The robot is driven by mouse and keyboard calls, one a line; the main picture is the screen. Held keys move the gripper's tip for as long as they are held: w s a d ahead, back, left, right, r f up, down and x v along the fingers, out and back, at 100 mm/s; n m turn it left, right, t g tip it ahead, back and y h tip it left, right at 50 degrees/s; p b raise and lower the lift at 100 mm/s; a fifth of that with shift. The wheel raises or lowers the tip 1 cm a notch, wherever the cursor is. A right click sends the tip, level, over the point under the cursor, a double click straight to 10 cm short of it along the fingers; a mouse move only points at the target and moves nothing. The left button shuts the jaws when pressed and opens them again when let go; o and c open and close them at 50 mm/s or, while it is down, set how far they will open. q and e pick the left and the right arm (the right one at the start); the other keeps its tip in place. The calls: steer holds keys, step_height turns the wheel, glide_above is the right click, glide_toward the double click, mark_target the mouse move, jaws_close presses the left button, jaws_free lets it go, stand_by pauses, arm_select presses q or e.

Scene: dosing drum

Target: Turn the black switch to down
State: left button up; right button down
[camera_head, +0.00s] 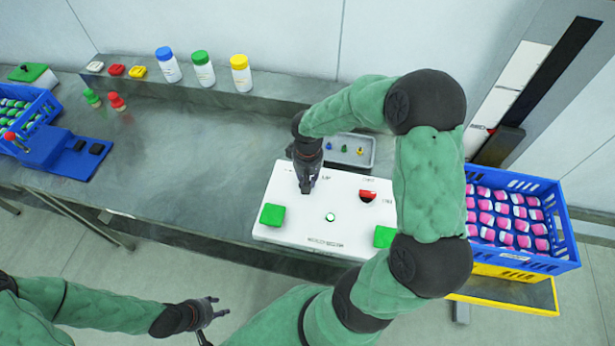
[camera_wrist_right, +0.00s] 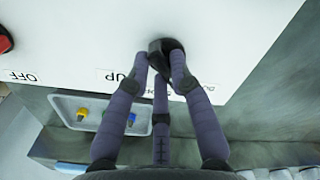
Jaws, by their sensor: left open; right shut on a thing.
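The white control panel (camera_head: 290,228) lies on the grey bench. The black switch (camera_wrist_right: 158,46) sits on the panel and is partly hidden by my fingers in the right wrist view. My right gripper (camera_head: 307,184) reaches down to the panel's far left part and is shut on the black switch; it also shows in the right wrist view (camera_wrist_right: 163,58). An UP label (camera_wrist_right: 130,80) is beside the fingers, and other labels are partly covered. Which way the switch points I cannot tell. My left gripper (camera_head: 208,318) is open and empty, away from the panel at the lower left.
The panel has green buttons (camera_head: 272,215) (camera_head: 385,237) and a red switch (camera_head: 368,196). A grey tray (camera_head: 364,160) stands behind it. A blue crate (camera_head: 562,230) of pink-and-white items is at right. Several bottles and small blocks stand at the back.

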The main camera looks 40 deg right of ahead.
steer(key=shift+n, duration=0.4)
steer(key=c, duration=1.1)
jaws_free()
step_height(320, 180, up, 12)
